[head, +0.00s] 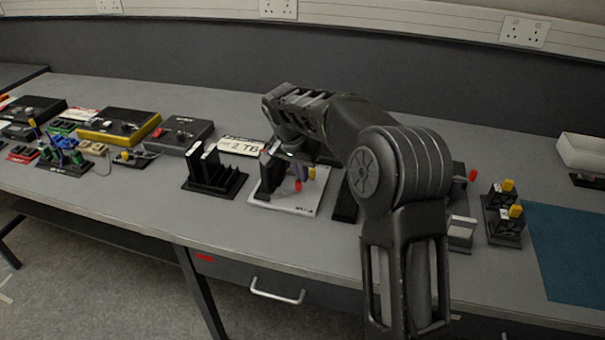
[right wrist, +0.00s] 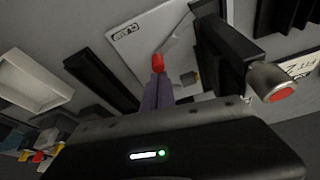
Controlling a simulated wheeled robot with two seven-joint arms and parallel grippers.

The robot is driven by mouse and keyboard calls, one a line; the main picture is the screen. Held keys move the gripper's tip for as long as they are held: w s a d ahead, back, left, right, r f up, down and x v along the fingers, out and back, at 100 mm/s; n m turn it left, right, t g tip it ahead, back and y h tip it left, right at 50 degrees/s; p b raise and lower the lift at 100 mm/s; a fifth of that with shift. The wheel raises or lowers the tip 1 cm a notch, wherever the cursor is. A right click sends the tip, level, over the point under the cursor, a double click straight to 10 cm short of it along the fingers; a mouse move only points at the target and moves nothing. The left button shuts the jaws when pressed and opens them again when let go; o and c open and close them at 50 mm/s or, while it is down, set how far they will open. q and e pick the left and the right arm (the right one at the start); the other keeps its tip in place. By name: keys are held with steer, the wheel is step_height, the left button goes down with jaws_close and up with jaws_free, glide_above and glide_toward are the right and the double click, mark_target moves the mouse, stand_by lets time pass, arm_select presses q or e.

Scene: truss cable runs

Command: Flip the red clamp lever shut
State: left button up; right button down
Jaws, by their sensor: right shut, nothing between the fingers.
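The clamp fixture is a white plate (head: 290,203) on the table, marked "CLAMP" in the right wrist view (right wrist: 130,35). A red-tipped lever stands over it; its red tip (head: 298,185) also shows in the right wrist view (right wrist: 158,62). A thin grey bar runs from near the red tip toward the plate's far side. My right gripper (head: 299,172) is shut and empty, its purplish fingers pointing down at the plate. In the right wrist view its fingertips (right wrist: 157,76) are right at the red tip; I cannot tell whether they touch. My left gripper is not in view.
A black post (right wrist: 226,45) with a silver, red-centred knob (right wrist: 272,82) stands close beside the fingers. A black slotted rack (head: 215,180) stands left. Yellow-topped blocks (head: 505,210) and a blue mat (head: 575,250) lie right.

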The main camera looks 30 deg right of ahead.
steer(key=shift+s+a+f+m, duration=0.1)
steer(key=shift+s+m, duration=0.1)
steer(key=shift+m, duration=0.3)
steer(key=shift+s+a+b, duration=0.1)
steer(key=shift+s+b, duration=0.25)
steer(key=shift+s+d, duration=0.5)
steer(key=shift+d, duration=0.15)
steer(key=shift+r, duration=0.2)
